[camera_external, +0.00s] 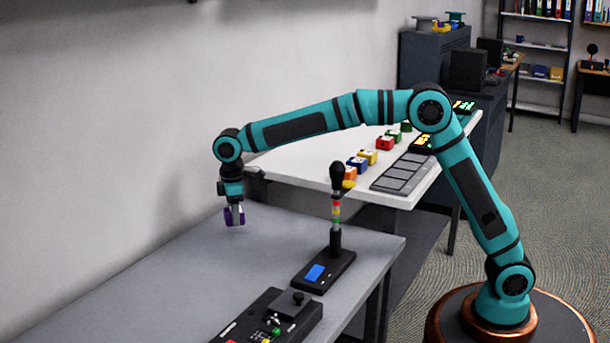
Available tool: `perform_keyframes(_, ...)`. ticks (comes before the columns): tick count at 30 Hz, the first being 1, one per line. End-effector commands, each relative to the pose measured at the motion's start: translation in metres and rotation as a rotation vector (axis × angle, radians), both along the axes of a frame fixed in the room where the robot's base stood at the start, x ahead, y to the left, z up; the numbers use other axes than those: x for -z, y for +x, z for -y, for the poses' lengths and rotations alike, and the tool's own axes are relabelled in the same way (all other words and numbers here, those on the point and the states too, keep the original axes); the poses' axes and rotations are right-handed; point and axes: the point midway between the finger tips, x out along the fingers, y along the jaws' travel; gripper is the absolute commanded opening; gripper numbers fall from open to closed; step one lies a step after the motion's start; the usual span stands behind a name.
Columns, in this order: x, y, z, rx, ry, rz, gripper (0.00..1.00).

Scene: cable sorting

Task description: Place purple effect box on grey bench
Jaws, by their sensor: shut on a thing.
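The purple effect box (235,216) is small and hangs in my gripper (236,206), which points straight down and is shut on it. Much of the box is covered by the fingers. The grey bench (170,273) runs along the wall in the lower part of the view. The box is over the far part of the bench and appears a little above its top; the exact gap is hard to tell.
On the bench stand a black device with a blue screen and a tall stick (315,272) and a black control box (270,318). A white table (300,161) behind holds several coloured boxes (368,157) and a grey pad panel (403,173). The bench's left part is clear.

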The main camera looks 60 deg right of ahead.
Motion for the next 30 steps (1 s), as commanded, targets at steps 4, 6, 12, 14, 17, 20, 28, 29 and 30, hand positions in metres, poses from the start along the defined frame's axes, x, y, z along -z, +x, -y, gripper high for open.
perform_keyframes(4,0.013,-0.001,0.000,0.000,-0.001,-0.002,0.26)
perform_keyframes(6,0.023,0.000,0.000,0.000,-0.001,-0.002,0.26)
perform_keyframes(12,0.037,0.000,0.000,0.000,0.000,0.000,0.26)
perform_keyframes(14,0.036,0.000,0.000,0.000,0.000,0.000,0.26)
perform_keyframes(17,0.036,0.000,0.000,0.000,0.000,0.000,0.26)
perform_keyframes(20,0.038,0.000,0.000,0.000,0.000,0.000,0.26)
perform_keyframes(28,0.039,0.000,0.000,0.000,0.000,0.000,0.74)
perform_keyframes(29,0.039,0.000,0.000,0.000,0.000,0.000,0.74)
perform_keyframes(30,0.039,0.000,0.000,0.000,0.000,0.000,0.74)
